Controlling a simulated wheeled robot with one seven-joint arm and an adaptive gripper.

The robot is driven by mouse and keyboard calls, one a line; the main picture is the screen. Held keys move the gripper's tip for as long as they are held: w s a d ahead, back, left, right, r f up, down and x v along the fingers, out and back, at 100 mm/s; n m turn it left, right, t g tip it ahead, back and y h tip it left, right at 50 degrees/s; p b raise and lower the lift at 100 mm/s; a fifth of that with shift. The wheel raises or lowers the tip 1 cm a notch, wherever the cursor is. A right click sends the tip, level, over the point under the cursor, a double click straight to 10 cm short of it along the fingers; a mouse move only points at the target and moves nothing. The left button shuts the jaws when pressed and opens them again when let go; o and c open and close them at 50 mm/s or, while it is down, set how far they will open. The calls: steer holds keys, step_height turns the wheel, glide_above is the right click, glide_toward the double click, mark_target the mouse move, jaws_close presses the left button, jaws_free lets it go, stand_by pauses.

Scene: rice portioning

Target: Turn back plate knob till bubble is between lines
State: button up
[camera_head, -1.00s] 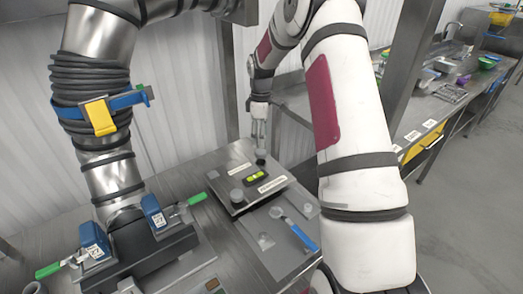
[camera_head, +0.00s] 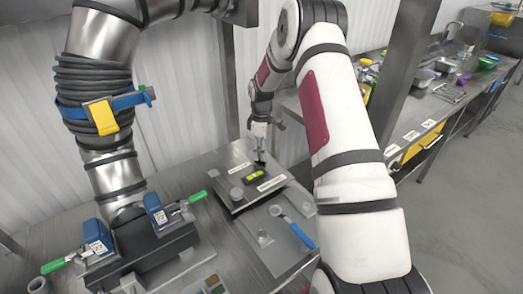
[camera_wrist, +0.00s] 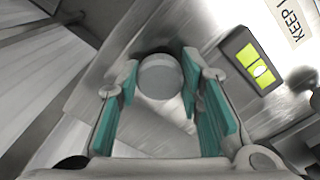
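The back plate knob (camera_wrist: 160,78) is a round grey knob; in the wrist view it sits between the tips of my gripper's teal pads. My gripper (camera_head: 261,158) points down over it at the plate's back edge in the head view. The pads are very close to the knob's sides; I cannot tell whether they press on it. The steel plate (camera_head: 232,170) carries a yellow-green bubble vial (camera_head: 254,175). In the wrist view the vial (camera_wrist: 251,58) shows a pale bubble (camera_wrist: 259,71) toward its lower-right end, at or past a dark line.
A second grey knob (camera_head: 236,194) stands at the plate's left-front corner. Labels lie beside the vial. A blue-handled tool (camera_head: 293,232) lies in front, and green-handled clamps (camera_head: 197,197) are at left. A steel post stands behind my arm.

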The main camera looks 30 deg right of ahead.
steer(key=shift+c, duration=0.6)
steer(key=m+b, duration=0.2)
steer(key=m, duration=0.2)
steer(key=shift+f+m, duration=0.1)
steer(key=shift+m, duration=0.3)
steer(key=m+b, duration=0.3)
steer(key=m, duration=0.2)
steer(key=shift+a+m, duration=0.1)
steer(key=shift+m, duration=0.2)
steer(key=m+b, duration=0.2)
steer(key=m, duration=0.3)
steer(key=shift+a, duration=0.1)
steer(key=shift+m+b, duration=0.85)
steer(key=shift+m, duration=1.25)
